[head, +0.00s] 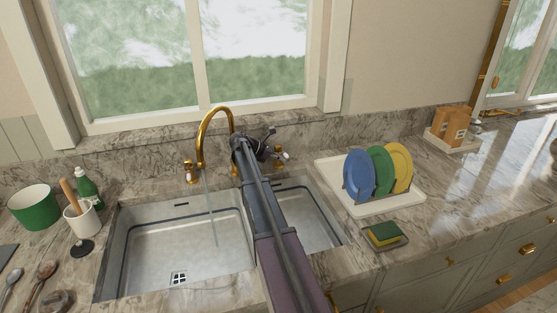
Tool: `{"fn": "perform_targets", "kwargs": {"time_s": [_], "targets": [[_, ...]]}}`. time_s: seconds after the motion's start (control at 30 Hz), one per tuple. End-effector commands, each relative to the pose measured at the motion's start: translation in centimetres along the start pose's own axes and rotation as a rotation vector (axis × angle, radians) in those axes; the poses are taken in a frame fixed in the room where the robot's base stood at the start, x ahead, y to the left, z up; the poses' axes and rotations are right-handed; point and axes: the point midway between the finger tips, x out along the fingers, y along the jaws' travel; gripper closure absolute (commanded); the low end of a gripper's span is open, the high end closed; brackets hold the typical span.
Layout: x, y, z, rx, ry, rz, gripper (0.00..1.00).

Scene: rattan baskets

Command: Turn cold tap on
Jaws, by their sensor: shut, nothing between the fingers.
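A gold gooseneck faucet (203,135) stands behind the double sink. A thin pale stream, like water, runs from its spout into the left basin (150,230). A gold tap with a white handle (190,173) stands at the left of the spout. Another white-handled gold tap (282,157) stands at the right. I cannot tell from markings which one is cold. My gripper (271,148) is shut and empty, just left of the right tap and close to it. I cannot tell whether they touch. My arm hides the sink divider and part of the right basin (318,215).
A dish rack with blue, green and yellow plates (379,170) stands right of the sink, behind a sponge (384,234). At left are a green pot (35,208), a white utensil cup (82,220) and a green bottle (88,187). The right counter is mostly clear.

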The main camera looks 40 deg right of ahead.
Motion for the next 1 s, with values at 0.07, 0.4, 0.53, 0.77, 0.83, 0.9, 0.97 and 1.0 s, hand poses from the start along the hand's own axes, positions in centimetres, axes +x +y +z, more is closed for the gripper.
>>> {"fn": "perform_targets", "kwargs": {"time_s": [0.07,0.4,0.53,0.77,0.83,0.9,0.97,1.0], "targets": [[-0.6,0.0,1.3,0.001,0.000,-0.001,1.00],[-1.5,0.8,3.8,0.004,0.000,-0.006,1.00],[-1.7,1.0,4.3,0.004,0.000,-0.006,1.00],[-1.8,1.3,4.7,0.005,-0.001,-0.007,1.00],[-1.8,1.4,4.7,0.005,-0.003,-0.006,1.00],[-1.8,1.4,4.8,0.005,-0.004,-0.005,1.00],[-1.8,1.4,4.8,0.005,-0.005,-0.005,1.00],[-1.8,1.4,4.8,0.006,-0.006,-0.005,1.00]]}}
